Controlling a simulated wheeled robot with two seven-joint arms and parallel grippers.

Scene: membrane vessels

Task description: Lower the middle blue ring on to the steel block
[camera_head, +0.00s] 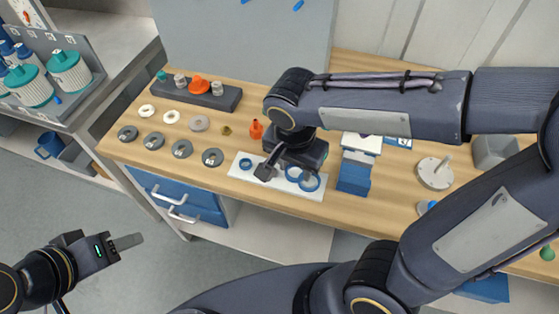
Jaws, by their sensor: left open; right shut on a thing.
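The middle blue ring (293,173) shows just below my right gripper (308,174), over the white strip (270,182). My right gripper points down and is shut on it, though the grip itself is mostly hidden. A larger blue ring (310,187) is close beside it, and a small blue ring (246,163) lies at the strip's left end. A grey block (495,151) stands at the right of the bench; I cannot tell whether it is the steel block. My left gripper (128,242) is open and empty, away from the bench over the floor.
Several grey and pale discs (182,148) lie on the bench's left. Behind them is a dark rack (225,98) of parts. A blue and white stand (355,175) is right of the strip. A round pale plate (435,173) with a post stands further right, near my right arm.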

